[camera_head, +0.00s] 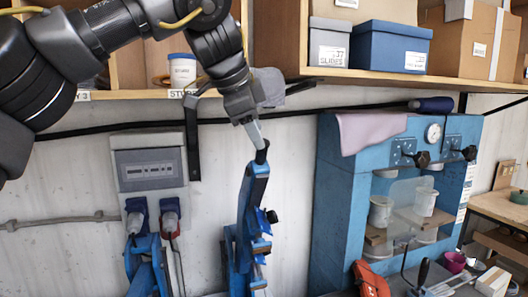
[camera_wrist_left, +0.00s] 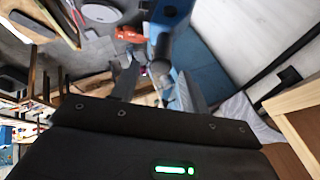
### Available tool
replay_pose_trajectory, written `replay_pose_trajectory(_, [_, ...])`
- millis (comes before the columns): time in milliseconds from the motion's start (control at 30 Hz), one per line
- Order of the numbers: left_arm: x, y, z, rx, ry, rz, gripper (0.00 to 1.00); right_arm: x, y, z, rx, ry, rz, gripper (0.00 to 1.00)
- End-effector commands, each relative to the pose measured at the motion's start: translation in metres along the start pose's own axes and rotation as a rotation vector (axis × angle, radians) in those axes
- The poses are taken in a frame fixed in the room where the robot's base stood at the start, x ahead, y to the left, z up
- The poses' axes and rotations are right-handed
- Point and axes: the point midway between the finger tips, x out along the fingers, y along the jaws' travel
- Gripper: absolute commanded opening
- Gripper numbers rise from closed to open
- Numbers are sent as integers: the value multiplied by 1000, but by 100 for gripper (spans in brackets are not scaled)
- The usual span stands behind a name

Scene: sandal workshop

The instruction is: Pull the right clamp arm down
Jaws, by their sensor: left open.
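A blue clamp arm (camera_head: 246,225) stands nearly upright in the middle of the head view, with a dark knob (camera_head: 262,155) at its top end. My left gripper (camera_head: 256,137) comes down from above. Its light grey fingers are at the knob, and I cannot tell whether they touch it. In the left wrist view, the open fingers (camera_wrist_left: 157,88) stand apart with a dark rounded piece between them, probably the knob. Another blue clamp-like part (camera_head: 146,264) is lower left. My right gripper is not in view.
A shelf (camera_head: 380,82) with a blue box (camera_head: 391,46) and cartons runs above. A grey wall unit (camera_head: 151,165) with plugs is to the left. A blue machine (camera_head: 340,200) stands to the right, with an orange item (camera_head: 371,280) in front. Bare wall shows between them.

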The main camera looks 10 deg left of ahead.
Motion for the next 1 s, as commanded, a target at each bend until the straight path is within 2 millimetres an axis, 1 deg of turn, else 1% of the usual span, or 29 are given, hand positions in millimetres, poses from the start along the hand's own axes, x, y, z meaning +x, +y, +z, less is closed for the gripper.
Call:
replay_pose_trajectory(33, [11, 0, 0, 1, 0, 7, 45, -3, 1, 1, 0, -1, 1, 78])
replay_pose_trajectory(200, [40, -1, -1, 2, -2, 4, 45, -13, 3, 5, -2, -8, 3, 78])
replay_pose_trajectory(400, [64, -1, 0, 1, -1, 2, 45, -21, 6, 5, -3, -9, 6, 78])
replay_pose_trajectory(533, [71, 0, 0, 1, 0, 2, 45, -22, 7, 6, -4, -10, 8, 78])
replay_pose_trajectory(800, [72, 0, 0, 0, 0, 2, 45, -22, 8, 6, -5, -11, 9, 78])
replay_pose_trajectory(1000, [72, 0, 0, 0, 0, 2, 19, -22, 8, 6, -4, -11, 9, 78])
